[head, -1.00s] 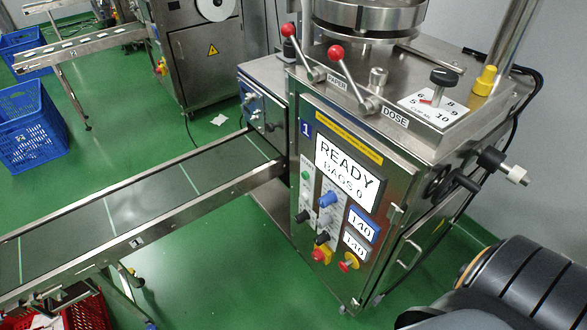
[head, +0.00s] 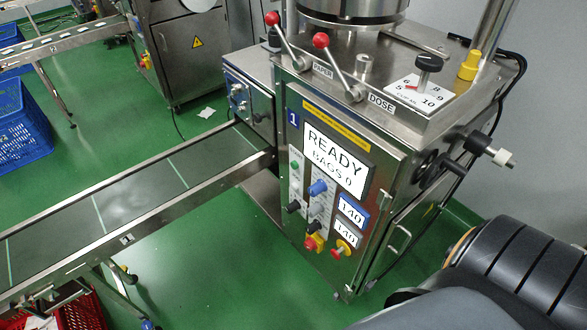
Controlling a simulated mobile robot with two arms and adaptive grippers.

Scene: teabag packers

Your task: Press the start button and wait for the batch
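The teabag packing machine (head: 385,240), marked 1, stands right of centre in the head view. Its display (head: 334,161) reads READY, BAGS 0. On the front panel a green button (head: 295,166) sits at the upper left, with a blue knob (head: 318,187) and black knobs beside and below it. A red knob on yellow (head: 314,242) and a red button on yellow (head: 342,248) are low on the panel. Which one is the start button cannot be read. A dark part of my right arm fills the lower right corner. Neither gripper is in view.
An empty conveyor belt (head: 140,200) runs left from the machine. A red crate (head: 75,312) is under it, and blue crates (head: 24,132) stand at the far left. Another machine (head: 190,60) is behind. Green floor (head: 225,270) is open before the panel.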

